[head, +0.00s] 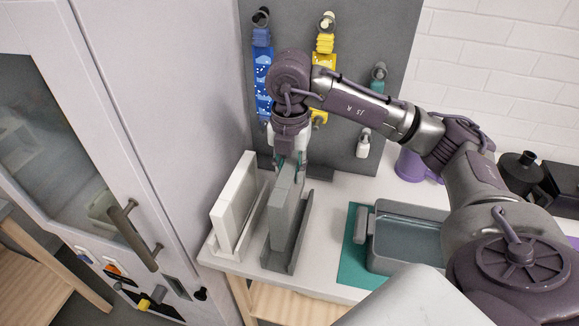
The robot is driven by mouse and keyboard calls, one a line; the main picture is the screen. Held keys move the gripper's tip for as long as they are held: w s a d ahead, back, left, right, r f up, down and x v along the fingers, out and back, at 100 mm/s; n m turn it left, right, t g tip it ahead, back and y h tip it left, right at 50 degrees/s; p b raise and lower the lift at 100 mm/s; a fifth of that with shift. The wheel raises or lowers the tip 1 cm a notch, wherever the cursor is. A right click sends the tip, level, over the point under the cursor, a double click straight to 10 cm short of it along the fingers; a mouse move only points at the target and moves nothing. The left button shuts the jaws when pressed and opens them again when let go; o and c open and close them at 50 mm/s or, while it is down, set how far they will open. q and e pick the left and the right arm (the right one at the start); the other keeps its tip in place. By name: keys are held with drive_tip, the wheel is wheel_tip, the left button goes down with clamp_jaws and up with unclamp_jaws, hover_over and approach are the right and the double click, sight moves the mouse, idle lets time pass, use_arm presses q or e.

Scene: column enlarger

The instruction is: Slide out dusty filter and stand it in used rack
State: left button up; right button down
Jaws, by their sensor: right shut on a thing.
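The dusty filter, a grey slab (281,212), stands upright in line with the grey rack (297,240) on the white table. Its lower part is between the rack's walls; I cannot tell whether its bottom edge touches the rack's floor. My right gripper (291,160) comes down from above and is shut on the filter's top edge. A clean white filter (236,205) stands in a white rack (215,246) just to the left. I take the grey rack for the used rack. My left gripper is not in view.
A tall grey cabinet (180,120) with a bar handle (135,235) stands at the left. A grey tray (405,235) on a teal mat (353,262) lies to the right. A purple mug (410,165) stands farther right.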

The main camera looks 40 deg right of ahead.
drive_tip(key=shift+f+b, duration=1.1)
drive_tip(key=shift+f, duration=0.45)
drive_tip(key=shift+f+b, duration=1.4)
drive_tip(key=shift+f, duration=0.35)
drive_tip(key=shift+f+b, duration=0.4)
drive_tip(key=shift+b, duration=0.05)
drive_tip(key=c, duration=0.8)
unclamp_jaws()
drive_tip(key=shift+o, duration=0.2)
drive_tip(key=o, duration=0.8)
drive_tip(key=shift+s, duration=0.1)
drive_tip(key=shift+c, duration=0.2)
